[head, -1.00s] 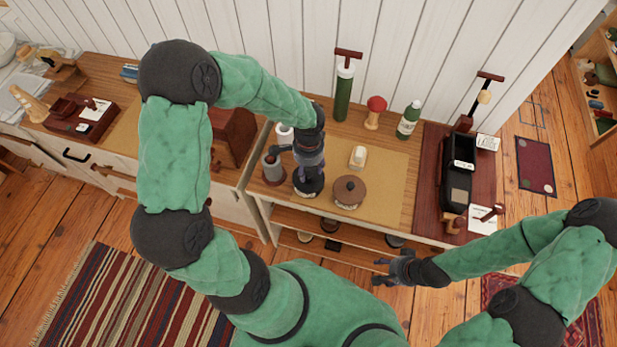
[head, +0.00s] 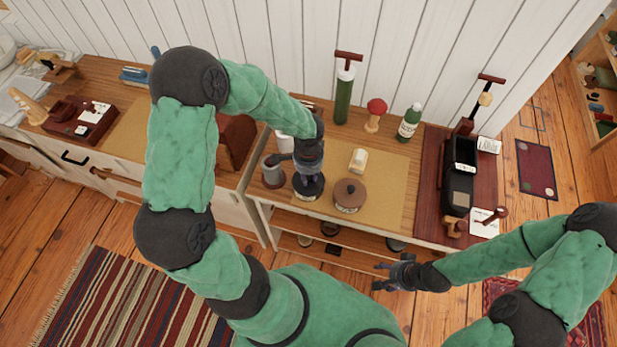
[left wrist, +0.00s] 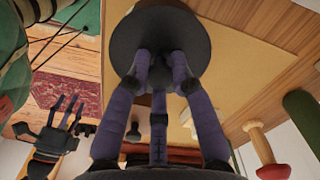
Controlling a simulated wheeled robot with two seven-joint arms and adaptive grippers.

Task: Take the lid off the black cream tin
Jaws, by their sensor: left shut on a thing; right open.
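The black cream tin (head: 308,191) is a low round tin near the front edge of the counter in the head view, partly covered by my left gripper (head: 311,178). My left gripper is above it, fingers pointing down and shut on the lid's knob. In the left wrist view the dark round lid (left wrist: 160,25) shows beyond the fingers (left wrist: 158,78), which close around its small middle knob. I cannot tell whether the lid sits flush on the tin. My right gripper (head: 393,275) is open and empty, in front of the counter; it also shows in the left wrist view (left wrist: 62,125).
A brown lidded jar (head: 350,198) stands right of the tin, a grey cup-like vessel (head: 272,172) left. A cream block (head: 358,160), red-topped wooden piece (head: 376,112), green bottle (head: 409,124) and green pump (head: 343,98) are behind. A dark red board (head: 432,180) lies right.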

